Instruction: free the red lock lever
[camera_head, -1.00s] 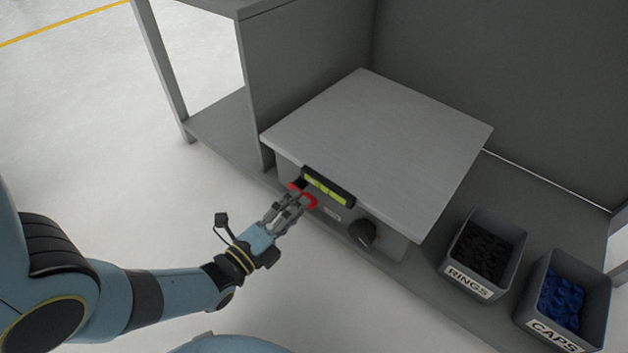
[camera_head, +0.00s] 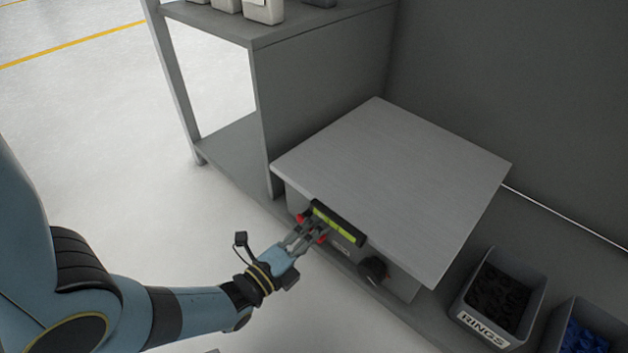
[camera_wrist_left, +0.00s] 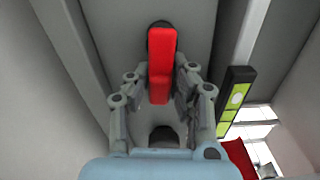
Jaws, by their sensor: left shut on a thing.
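The red lock lever (camera_head: 301,217) is on the front of a grey box under a pale lid, mostly hidden by my fingers in the head view. In the left wrist view the red lever (camera_wrist_left: 161,50) runs from a dark round mount down between my fingers. My left gripper (camera_head: 311,231) is shut on the lever, with a finger on either side of it in the wrist view (camera_wrist_left: 160,85). My right gripper is out of view.
A black-framed yellow-green strip (camera_head: 338,223) sits right of the lever, with a black knob (camera_head: 373,270) farther right. A RINGS bin (camera_head: 484,329) and a blue-filled bin (camera_head: 590,325) stand lower right. A shelf post (camera_head: 176,85) rises at left.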

